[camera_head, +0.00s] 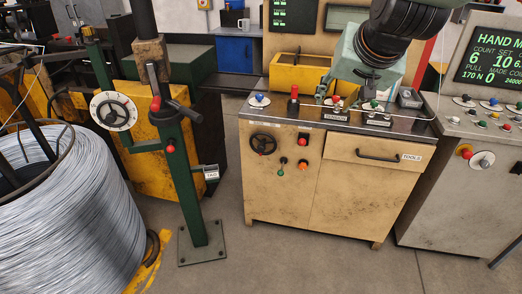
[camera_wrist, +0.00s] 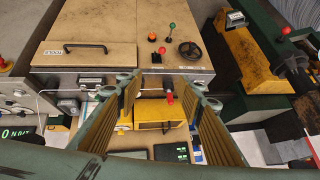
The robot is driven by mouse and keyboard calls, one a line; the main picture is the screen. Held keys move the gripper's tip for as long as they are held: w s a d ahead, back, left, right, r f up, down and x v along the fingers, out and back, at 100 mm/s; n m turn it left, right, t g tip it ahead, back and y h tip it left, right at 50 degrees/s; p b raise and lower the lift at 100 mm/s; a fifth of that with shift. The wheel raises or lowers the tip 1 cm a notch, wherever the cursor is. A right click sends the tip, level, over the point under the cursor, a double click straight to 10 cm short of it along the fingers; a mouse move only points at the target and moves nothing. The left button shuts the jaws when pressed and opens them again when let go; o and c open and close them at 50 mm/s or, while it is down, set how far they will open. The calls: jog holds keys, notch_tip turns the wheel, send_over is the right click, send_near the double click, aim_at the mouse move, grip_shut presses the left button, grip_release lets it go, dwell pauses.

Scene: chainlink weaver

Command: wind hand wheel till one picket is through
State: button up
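A black hand wheel (camera_head: 263,144) with a small handle is on the left of the tan cabinet's front face. It also shows in the wrist view (camera_wrist: 190,50), which sees the cabinet upside down. A white-rimmed dial wheel (camera_head: 113,111) is on the green stand at left. My gripper (camera_wrist: 160,80) is open, with two ribbed fingers spread wide and nothing held between them. In the head view my arm hangs above the bench top, up and right of the black wheel; its fingertips are hard to make out there. No picket is clearly visible.
The tan cabinet (camera_head: 280,185) has a drawer handle (camera_head: 378,156) and small coloured knobs. Several levers and a yellow bin (camera_head: 300,75) stand on its top. A wire coil (camera_head: 70,215) and green post (camera_head: 190,190) are at left. The screen (camera_head: 490,58) is at right. Floor in front is clear.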

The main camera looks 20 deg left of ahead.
jog(key=w+a+f+t, duration=0.1)
jog(key=w+a+f, duration=0.6)
jog(key=a+f, duration=0.15)
jog(key=w+a+f+t, duration=0.1)
jog(key=w+a+f, duration=0.55)
jog(key=a, duration=0.35)
jog(key=w+a+f+t, duration=0.2)
jog(key=a+f, duration=0.3)
jog(key=f, duration=0.4)
jog(key=t+h, duration=0.2)
send_near(261, 149)
jog(key=s+r, duration=0.3)
jog(key=shift+s+f, duration=0.25)
jog(key=shift+f, duration=0.35)
jog(key=shift+w, duration=0.15)
jog(key=shift+b+x, duration=1.55)
jog(key=shift+x, duration=5.25)
jog(key=shift+f, duration=0.15)
